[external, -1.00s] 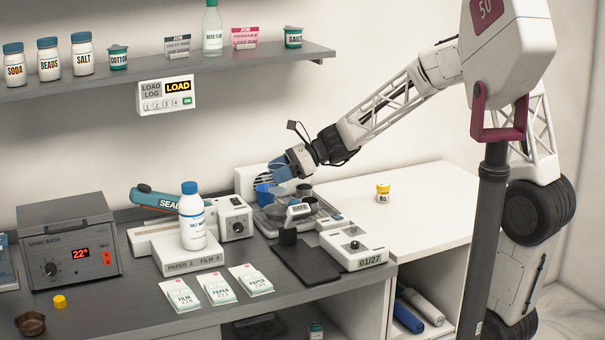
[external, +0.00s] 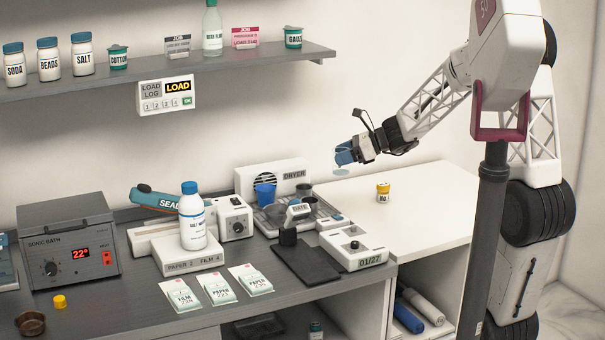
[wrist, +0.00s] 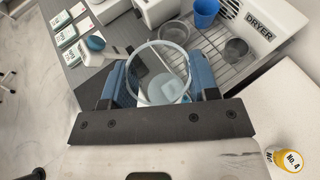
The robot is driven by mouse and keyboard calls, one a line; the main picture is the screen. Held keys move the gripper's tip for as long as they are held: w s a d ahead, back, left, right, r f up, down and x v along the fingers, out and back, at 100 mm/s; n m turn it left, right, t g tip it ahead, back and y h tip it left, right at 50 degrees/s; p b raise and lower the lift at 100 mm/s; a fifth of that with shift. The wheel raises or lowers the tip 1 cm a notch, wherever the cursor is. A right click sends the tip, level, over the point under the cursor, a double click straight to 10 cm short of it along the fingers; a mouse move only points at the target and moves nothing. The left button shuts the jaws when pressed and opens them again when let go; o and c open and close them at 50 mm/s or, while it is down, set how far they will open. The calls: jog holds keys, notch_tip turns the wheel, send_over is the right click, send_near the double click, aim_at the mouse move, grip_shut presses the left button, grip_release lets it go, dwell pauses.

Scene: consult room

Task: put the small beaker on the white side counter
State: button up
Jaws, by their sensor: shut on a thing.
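A small clear glass beaker (wrist: 160,62) is between the blue fingers of my gripper (wrist: 160,85) in the wrist view, its open rim facing the camera. In the external view my gripper (external: 344,156) is shut on the beaker (external: 339,164), raised in the air near the boundary between the drying tray and the white side counter (external: 428,215). The beaker is faint against the pale wall there. The counter lies below and to the right of the beaker, with a wide bare top.
A yellow-capped small jar (external: 383,192) stands on the white counter; it also shows in the wrist view (wrist: 290,160). The drying rack (wrist: 228,75) holds a blue cup (external: 264,194) and dark cups beside the dryer (external: 283,177). The counter around the jar is clear.

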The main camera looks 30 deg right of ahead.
jog(key=s+d+m+t+h, duration=0.2)
jog(key=s+d, duration=0.1)
jog(key=d, duration=1.1)
jog(key=s+d+m+t+h, duration=0.1)
jog(key=s+d+m+t, duration=0.2)
jog(key=d, duration=1.1)
notch_tip(320, 180, down, 11)
jog(key=g, duration=0.1)
jog(key=shift+s, duration=0.3)
jog(key=shift+d+h, duration=0.1)
jog(key=shift+h, duration=0.2)
jog(key=shift+f, duration=2.05)
jog(key=shift+f, duration=2)
jog(key=shift+f, duration=0.15)
